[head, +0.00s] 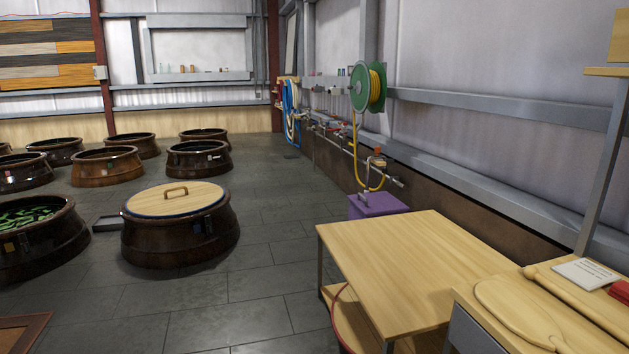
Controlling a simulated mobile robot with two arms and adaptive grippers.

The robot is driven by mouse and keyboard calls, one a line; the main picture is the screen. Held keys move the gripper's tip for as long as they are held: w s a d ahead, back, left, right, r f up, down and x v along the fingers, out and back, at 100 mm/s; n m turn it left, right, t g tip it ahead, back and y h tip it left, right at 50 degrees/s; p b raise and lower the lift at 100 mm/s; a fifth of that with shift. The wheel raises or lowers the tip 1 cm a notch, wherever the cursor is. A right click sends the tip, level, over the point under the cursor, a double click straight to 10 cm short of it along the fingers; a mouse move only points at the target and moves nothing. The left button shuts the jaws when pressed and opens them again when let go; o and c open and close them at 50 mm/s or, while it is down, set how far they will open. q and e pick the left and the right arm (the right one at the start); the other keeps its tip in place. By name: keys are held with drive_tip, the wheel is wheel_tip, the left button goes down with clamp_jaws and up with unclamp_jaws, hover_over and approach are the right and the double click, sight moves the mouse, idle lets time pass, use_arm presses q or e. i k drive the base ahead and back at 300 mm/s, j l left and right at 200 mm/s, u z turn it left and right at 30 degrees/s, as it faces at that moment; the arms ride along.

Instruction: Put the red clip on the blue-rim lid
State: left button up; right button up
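The blue-rim lid (205,194) is a round pale wooden disc with a wooden handle and a thin blue edge. It lies flat on a large dark brown jar (170,246) at the left middle of the head view. No clip shows on its top. I cannot make out a red clip for sure. A red object (621,290) lies on the wooden bench at the right edge, cut off by the frame; I cannot tell what it is. Neither of my grippers is in view.
A wooden table (420,265) stands at the front right beside the bench (490,322), which holds a wooden paddle (515,315) and a white card (585,273). Several open jars stand at the left. A purple box (378,206) is by the wall. Grey floor (262,270) is clear between jar and table.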

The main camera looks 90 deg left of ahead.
sight(148, 198)
drive_tip(key=j+u, duration=0.1)
drive_tip(key=u, duration=0.35)
drive_tip(key=j+u, duration=0.1)
drive_tip(key=u, duration=0.3)
drive_tip(key=j+u, duration=0.1)
drive_tip(key=u, duration=0.35)
drive_tip(key=j+u, duration=0.1)
drive_tip(key=u, duration=0.35)
drive_tip(key=i+j+u, duration=0.1)
drive_tip(key=j+u, duration=0.3)
drive_tip(key=i+j+u, duration=0.2)
drive_tip(key=j+u, duration=0.2)
drive_tip(key=i+j+u, duration=0.25)
drive_tip(key=j+u, duration=0.15)
drive_tip(key=i+j+u, duration=0.25)
drive_tip(key=u, duration=0.2)
drive_tip(key=i+j+u, duration=0.15)
drive_tip(key=i+j, duration=0.15)
drive_tip(key=i, duration=0.2)
drive_tip(key=i+j+u, duration=0.15)
drive_tip(key=i, duration=0.4)
drive_tip(key=i+j+u, duration=0.2)
drive_tip(key=i, duration=0.3)
drive_tip(key=i+j+z, duration=0.15)
drive_tip(key=i+z, duration=0.3)
drive_tip(key=i+j+z, duration=0.2)
drive_tip(key=z, duration=0.2)
drive_tip(key=i+j+z, duration=0.6)
drive_tip(key=j+z, duration=0.25)
